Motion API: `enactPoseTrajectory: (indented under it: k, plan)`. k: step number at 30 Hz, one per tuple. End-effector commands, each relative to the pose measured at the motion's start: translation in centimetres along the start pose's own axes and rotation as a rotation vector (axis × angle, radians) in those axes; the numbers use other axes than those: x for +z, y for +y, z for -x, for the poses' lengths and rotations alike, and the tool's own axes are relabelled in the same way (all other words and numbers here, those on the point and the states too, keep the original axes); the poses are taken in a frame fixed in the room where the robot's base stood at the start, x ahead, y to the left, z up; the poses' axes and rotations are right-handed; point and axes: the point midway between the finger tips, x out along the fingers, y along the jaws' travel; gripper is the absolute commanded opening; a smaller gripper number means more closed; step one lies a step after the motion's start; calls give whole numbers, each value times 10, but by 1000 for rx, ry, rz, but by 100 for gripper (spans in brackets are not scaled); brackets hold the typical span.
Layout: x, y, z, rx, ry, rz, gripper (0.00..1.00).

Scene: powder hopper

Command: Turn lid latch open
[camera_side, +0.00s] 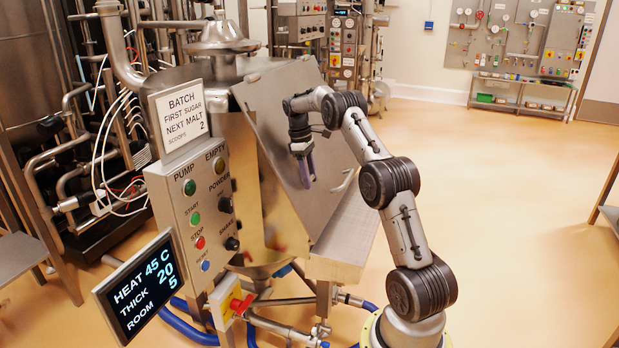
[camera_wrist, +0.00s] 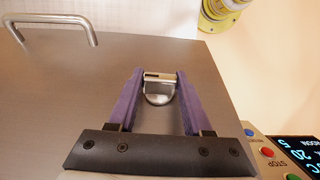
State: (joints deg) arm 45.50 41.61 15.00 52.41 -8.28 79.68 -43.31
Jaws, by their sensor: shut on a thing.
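The lid (camera_side: 290,135) is a grey metal plate, tilted, on the side of the powder hopper (camera_side: 240,135). In the wrist view the lid (camera_wrist: 60,100) fills most of the picture. My gripper (camera_side: 305,170) is at the lid's face. Its purple fingers (camera_wrist: 158,78) are shut on the latch (camera_wrist: 158,97), a small metal piece with a bar and a rounded part. The bar lies across between the fingertips. In the side view the latch is hidden by my gripper. A bent handle (camera_wrist: 60,20) is on the lid; it also shows in the side view (camera_side: 343,181).
A control panel (camera_side: 205,205) with buttons stands left of the hopper, with a sign reading "BATCH FIRST SUGAR NEXT MALT" (camera_side: 180,115) above it. A dark display (camera_side: 140,288) is in front. Pipes and hoses are at the left.

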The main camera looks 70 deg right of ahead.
Motion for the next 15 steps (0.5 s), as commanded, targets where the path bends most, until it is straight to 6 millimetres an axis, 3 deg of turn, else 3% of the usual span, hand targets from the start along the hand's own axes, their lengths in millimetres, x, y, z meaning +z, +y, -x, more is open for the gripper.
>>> enactPoseTrajectory:
  k: [5, 6, 11, 15]
  plan:
    - [0, 0, 1, 1, -1, -1, 0]
    - [0, 0, 1, 1, -1, -1, 53]
    - [0, 0, 0, 1, -1, -1, 80]
    - [0, 0, 0, 1, -1, -1, 80]
